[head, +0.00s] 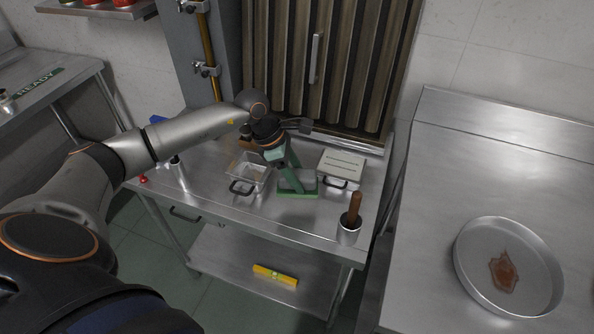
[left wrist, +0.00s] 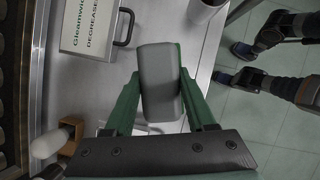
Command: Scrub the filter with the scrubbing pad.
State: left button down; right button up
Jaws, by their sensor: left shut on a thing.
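The filter (head: 345,75) is a tall panel of brown metal ribs with a pale upright handle, standing against the wall at the back of the steel table. The scrubbing pad (head: 297,180) is a grey block with green along its edge, low over or on the table in front of the filter; I cannot tell whether it touches. My left gripper (head: 286,160) is shut on it from above. In the left wrist view, the pad (left wrist: 159,85) sits between the green fingertips, apart from the filter. My right gripper is not in view.
A pale Gleamwick degreaser tin (head: 341,168) is right of the pad; a clear handled container (head: 246,175) is left. A metal cup with a wooden-handled tool (head: 350,228) stands near the front right corner. A round pan (head: 508,266) lies on the right counter.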

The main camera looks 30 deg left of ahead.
pick_arm(q)
jog(key=shift+f+b, duration=2.05)
jog(key=shift+f, duration=1.45)
jog(key=shift+c, duration=0.7)
grip_release()
